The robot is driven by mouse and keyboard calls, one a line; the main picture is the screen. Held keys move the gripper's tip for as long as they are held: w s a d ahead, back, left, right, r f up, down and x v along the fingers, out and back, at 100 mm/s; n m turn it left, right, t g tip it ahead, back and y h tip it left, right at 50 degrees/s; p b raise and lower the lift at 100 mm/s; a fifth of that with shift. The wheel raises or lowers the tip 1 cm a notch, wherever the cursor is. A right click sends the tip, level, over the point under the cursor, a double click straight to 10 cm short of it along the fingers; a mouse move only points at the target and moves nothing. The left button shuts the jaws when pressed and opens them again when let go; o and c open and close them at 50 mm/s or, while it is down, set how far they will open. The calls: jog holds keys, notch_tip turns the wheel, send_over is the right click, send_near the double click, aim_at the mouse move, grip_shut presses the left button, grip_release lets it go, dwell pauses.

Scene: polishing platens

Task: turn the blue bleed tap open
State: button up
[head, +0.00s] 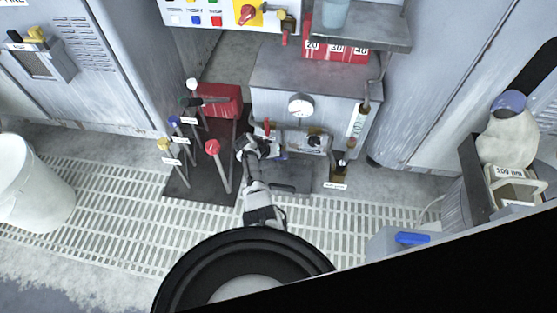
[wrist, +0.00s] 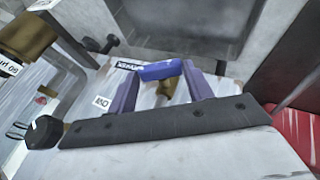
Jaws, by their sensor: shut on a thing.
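The blue bleed tap handle (wrist: 160,70) shows in the wrist view as a short blue bar above a brass stem. My gripper (wrist: 158,76) has its two purple fingers on either side of this bar and is shut on it. In the head view, my gripper (head: 250,146) is at the left end of the pipework in front of the grey cabinet (head: 285,80). The blue handle is hidden behind my gripper there. The handle's exact turn angle is hard to tell.
Several levers with coloured knobs, one red (head: 212,146), stand close left of my gripper. A round gauge (head: 301,105) and a sight tube (head: 357,120) are on the cabinet. In the wrist view, a black knob (wrist: 43,132) is at left and a red surface (wrist: 300,120) at right.

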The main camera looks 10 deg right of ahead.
jog(key=h+b, duration=0.2)
jog(key=b, duration=0.1)
jog(key=h+b, duration=0.1)
jog(key=shift+w+a+f+n+g, duration=0.15)
jog(key=shift+a+f+n+g, duration=0.15)
jog(key=shift+f+g, duration=0.1)
jog(key=shift+r+b, duration=0.1)
jog(key=shift+b, duration=0.25)
jog(key=o, duration=1)
jog(key=shift+r, duration=0.1)
